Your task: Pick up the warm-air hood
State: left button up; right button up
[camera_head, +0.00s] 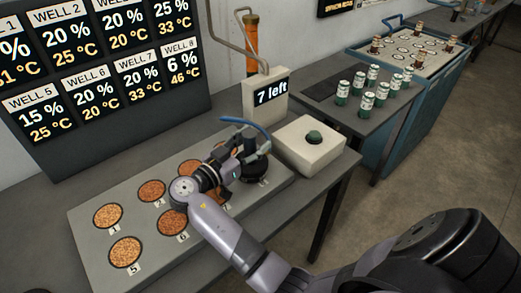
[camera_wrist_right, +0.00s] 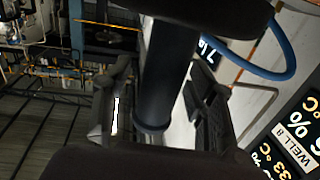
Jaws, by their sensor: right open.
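The warm-air hood (camera_head: 257,170) is black and stands at the right end of the grey well block, around well 8. A blue hose (camera_head: 248,124) arches over it. My right gripper (camera_head: 240,150) reaches in from the lower right and is at the hood, partly covering it. In the right wrist view, a dark upright stem (camera_wrist_right: 165,75) of the hood stands between the two open fingers (camera_wrist_right: 163,112). I cannot tell whether either finger touches it. The blue hose (camera_wrist_right: 268,72) curves to the right there. My left gripper is not in view.
The grey well block (camera_head: 85,235) holds several wells of orange granules. A white box with a green button (camera_head: 314,137) and a "7 left" sign (camera_head: 270,92) stand close to the hood. Several green-white cans (camera_head: 367,101) stand on the table further right. A display board (camera_head: 100,60) stands behind.

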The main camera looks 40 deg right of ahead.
jog(key=shift+a, duration=0.15)
jog(key=shift+s+a+r, duration=0.15)
jog(key=shift+a+r, duration=0.05)
jog(key=shift+a, duration=0.2)
jog(key=shift+c, duration=1.4)
jog(key=shift+d, duration=0.1)
jog(key=shift+c, duration=0.7)
jog(key=shift+d, duration=0.1)
jog(key=shift+c, duration=0.8)
jog(key=c, duration=0.5)
grip_shut()
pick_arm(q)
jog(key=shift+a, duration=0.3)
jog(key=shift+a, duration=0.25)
